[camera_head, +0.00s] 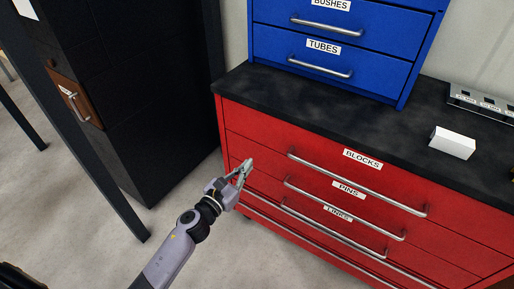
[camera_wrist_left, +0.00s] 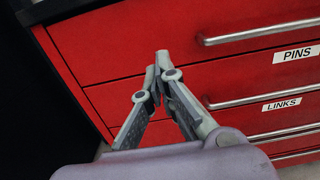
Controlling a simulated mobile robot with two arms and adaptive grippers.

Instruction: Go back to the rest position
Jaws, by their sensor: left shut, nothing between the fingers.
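My left gripper (camera_head: 244,168) is in front of the upper left part of the red drawer cabinet (camera_head: 234,121). It is shut and holds nothing. In the left wrist view the gripper's fingertips (camera_wrist_left: 158,66) meet in front of the red drawer fronts, left of the bar handles. I cannot tell whether the fingers touch the cabinet. The drawers labelled BLOCKS (camera_head: 362,159), PINS (camera_head: 348,190) and LINKS (camera_head: 338,214) all look closed. My right gripper is not in view.
A blue drawer unit (camera_head: 385,47) stands on the dark worktop (camera_head: 262,93). A white box (camera_head: 452,143) lies on the worktop at the right. A tall black cabinet (camera_head: 165,120) stands left of the red one. Grey floor (camera_head: 90,225) is open at the lower left.

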